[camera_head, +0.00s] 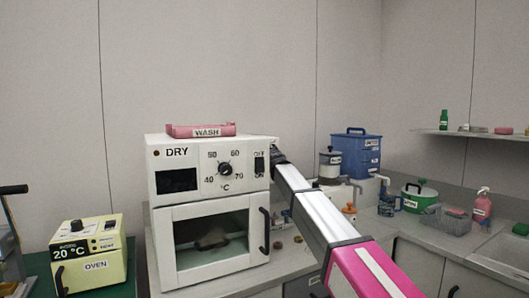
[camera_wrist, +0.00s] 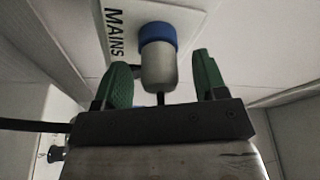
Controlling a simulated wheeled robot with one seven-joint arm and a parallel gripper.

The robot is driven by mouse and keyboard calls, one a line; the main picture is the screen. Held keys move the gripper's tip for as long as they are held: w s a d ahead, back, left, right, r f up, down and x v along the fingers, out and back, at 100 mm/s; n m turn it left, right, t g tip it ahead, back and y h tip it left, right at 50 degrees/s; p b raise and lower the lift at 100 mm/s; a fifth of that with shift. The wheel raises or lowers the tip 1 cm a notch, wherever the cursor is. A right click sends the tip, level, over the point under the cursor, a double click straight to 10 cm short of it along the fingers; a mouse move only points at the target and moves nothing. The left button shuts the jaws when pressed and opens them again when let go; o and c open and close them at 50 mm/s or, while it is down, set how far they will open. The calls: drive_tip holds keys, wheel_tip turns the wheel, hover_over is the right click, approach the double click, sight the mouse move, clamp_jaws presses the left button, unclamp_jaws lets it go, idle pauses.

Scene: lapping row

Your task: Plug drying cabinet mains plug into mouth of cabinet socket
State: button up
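In the wrist view a grey mains plug (camera_wrist: 159,70) stands against a blue ring, the mouth of the cabinet socket (camera_wrist: 158,36), on a white plate marked MAINS. The plug's front end is hidden at the ring, so its depth cannot be told. A dark cable leaves its rear. My gripper (camera_wrist: 162,62) has its green fingers on either side of the plug, with a gap showing on both sides. In the head view the white drying cabinet (camera_head: 210,198), marked DRY, stands on the counter. My arm reaches behind its right side, hiding my gripper, plug and socket there.
A pink WASH tray (camera_head: 200,131) lies on top of the cabinet. A yellow oven (camera_head: 88,254) stands to its left. Wall panels lie close around my gripper.

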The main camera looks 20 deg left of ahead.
drive_tip(key=s+d, duration=0.6)
drive_tip(key=d, duration=0.1)
drive_tip(key=w+d+f+g+h, duration=0.1)
drive_tip(key=w+f+g+h, duration=0.15)
drive_tip(key=f, duration=0.35)
drive_tip(key=w+d+f+g+h, duration=0.1)
drive_tip(key=w+f+g+h, duration=0.15)
drive_tip(key=f, duration=0.45)
drive_tip(key=shift+s+d+f+n+g+h, duration=0.25)
drive_tip(key=shift+d+f+n+g+h, duration=0.2)
drive_tip(key=shift+d+f+g+h, duration=1.15)
drive_tip(key=shift+s+d+f+n+g+h, duration=0.25)
drive_tip(key=shift+d+f+n+g+h, duration=0.45)
drive_tip(key=shift+f, duration=1.85)
drive_tip(key=shift+s+d+f+n+g+h, duration=0.2)
drive_tip(key=shift+d+f+g+h, duration=0.7)
drive_tip(key=shift+d+f+g, duration=0.85)
drive_tip(key=shift+s+a+f+t, duration=0.2)
drive_tip(key=shift+f+t, duration=0.1)
drive_tip(key=shift+t, duration=0.15)
